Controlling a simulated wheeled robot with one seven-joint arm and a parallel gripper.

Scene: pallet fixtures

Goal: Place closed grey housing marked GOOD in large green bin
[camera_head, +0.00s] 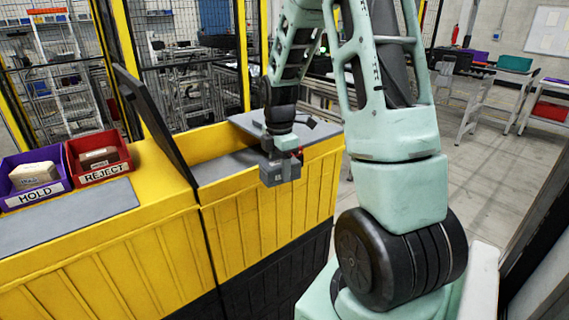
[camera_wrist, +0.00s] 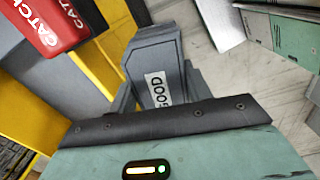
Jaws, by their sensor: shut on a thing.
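My gripper (camera_head: 279,150) is shut on a grey housing (camera_head: 283,173) and holds it in the air by the front edge of the yellow bench, right of the dark upright panel. The wrist view shows the housing (camera_wrist: 155,55) between the fingers of my gripper (camera_wrist: 160,95), with a white label reading GOOD facing the camera. The housing looks closed, though part of it is hidden by the gripper. A teal-green bin (camera_head: 514,63) stands on a table far off at the right; I cannot tell whether it is the large green bin.
Open floor (camera_head: 480,200) lies at right. A red lettered piece (camera_wrist: 48,22) shows in the wrist view.

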